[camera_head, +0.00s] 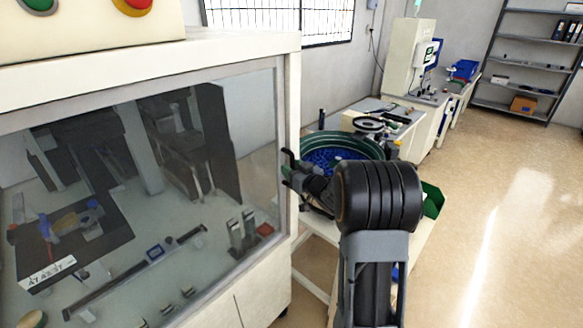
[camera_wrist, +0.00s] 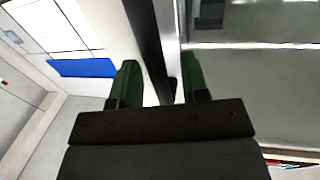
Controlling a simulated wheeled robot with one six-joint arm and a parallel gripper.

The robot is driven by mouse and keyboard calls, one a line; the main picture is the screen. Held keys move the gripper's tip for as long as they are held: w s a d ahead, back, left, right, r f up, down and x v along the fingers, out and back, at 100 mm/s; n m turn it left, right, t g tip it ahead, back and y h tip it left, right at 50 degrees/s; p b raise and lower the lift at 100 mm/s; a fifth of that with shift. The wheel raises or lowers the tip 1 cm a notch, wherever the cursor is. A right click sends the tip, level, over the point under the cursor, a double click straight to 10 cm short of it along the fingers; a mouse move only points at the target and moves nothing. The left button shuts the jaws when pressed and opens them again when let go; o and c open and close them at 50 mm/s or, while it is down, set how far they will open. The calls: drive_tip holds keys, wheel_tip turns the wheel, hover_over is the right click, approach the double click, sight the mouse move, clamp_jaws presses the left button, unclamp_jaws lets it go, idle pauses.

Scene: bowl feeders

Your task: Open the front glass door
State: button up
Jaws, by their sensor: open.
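The front glass door (camera_head: 255,115) is a large clear pane in a pale frame on the machine at the left. It looks closed, and parts inside show through it. My gripper (camera_head: 287,166) is at the door's right edge, its fingers pointing toward the machine. In the wrist view my gripper (camera_wrist: 160,88) has its two green fingers apart, with a dark upright bar (camera_wrist: 147,38) running between them. The bar looks like a handle or edge strip; I cannot tell whether either finger touches it. The grey glass (camera_wrist: 255,85) fills the right of that view. My wrist hides part of the door's handle side.
A green bowl feeder with blue parts (camera_head: 335,150) stands just behind my gripper. A green bin (camera_head: 432,200) is right of my arm. More pale machines (camera_head: 410,65) and a dark shelf rack (camera_head: 530,60) stand farther back. The floor (camera_head: 480,230) at right is clear.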

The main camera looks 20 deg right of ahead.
drive_tip(key=shift+w, duration=0.2)
drive_tip(key=shift+c, duration=0.4)
clamp_jaws()
